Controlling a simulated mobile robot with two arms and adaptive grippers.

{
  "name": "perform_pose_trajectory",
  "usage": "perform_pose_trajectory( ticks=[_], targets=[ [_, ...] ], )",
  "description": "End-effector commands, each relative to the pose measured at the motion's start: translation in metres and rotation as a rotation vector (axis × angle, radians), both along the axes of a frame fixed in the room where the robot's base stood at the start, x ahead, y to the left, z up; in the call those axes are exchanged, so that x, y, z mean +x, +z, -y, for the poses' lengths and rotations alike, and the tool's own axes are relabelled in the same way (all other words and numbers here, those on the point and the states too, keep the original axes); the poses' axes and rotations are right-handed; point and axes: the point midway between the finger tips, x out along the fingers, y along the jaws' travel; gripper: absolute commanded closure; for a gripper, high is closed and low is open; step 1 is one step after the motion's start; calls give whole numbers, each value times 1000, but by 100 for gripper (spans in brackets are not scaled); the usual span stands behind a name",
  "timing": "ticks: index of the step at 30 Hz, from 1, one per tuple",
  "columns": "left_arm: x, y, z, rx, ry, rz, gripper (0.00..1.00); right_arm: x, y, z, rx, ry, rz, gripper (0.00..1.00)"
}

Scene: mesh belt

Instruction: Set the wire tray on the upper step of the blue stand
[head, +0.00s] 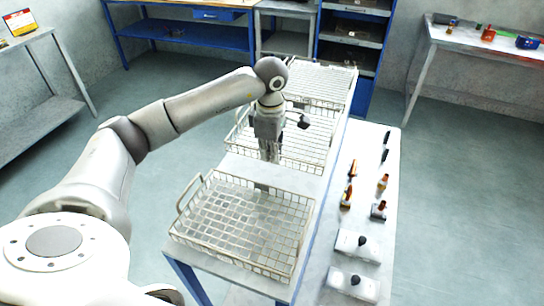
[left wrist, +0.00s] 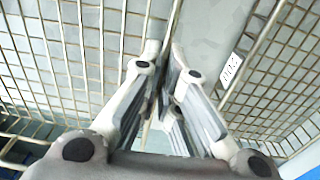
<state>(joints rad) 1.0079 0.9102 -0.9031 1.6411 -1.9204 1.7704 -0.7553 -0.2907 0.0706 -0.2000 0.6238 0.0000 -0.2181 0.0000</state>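Three wire trays stand in a row on a long white surface with a blue frame: a near tray (head: 240,222), a middle tray (head: 310,135) and a far tray (head: 330,78). My left gripper (head: 267,178) points down by the far rim of the near tray, close to the middle tray's near side. In the left wrist view its fingers (left wrist: 171,62) come close together at the tips, with wire mesh (left wrist: 70,45) on the left and more mesh (left wrist: 275,70) on the right. Whether they grip a wire is unclear. My right gripper is out of view.
A white side surface (head: 387,160) to the right holds several small tools and two pale blocks with black knobs (head: 357,244). A workbench (head: 180,30) and a blue shelf unit (head: 350,40) stand behind. Another table (head: 470,38) is at the far right. Floor is clear at right.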

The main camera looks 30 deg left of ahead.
Motion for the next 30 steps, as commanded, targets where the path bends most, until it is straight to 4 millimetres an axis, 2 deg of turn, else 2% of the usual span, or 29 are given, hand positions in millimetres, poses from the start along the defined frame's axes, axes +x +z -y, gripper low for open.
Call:
perform_pose_trajectory(
  ticks=[1, 4, 8, 16, 17, 21, 30],
  targets=[
    [-1, -3, 2, -3, -3, -4, 100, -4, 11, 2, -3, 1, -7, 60],
    [-1, -15, 3, -4, -4, -2, 100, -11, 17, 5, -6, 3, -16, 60],
    [0, -23, 3, -3, -3, 2, 100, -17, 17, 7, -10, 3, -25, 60],
    [0, -26, 3, -3, -3, 2, 100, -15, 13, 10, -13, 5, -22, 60],
    [-1, -26, 3, -2, -4, -2, 92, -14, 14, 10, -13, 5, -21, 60],
    [-1, -26, 3, -2, -3, -1, 74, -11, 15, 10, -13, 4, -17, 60],
    [-1, -25, 3, -2, -3, -1, 73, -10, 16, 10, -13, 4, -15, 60]
  ],
)
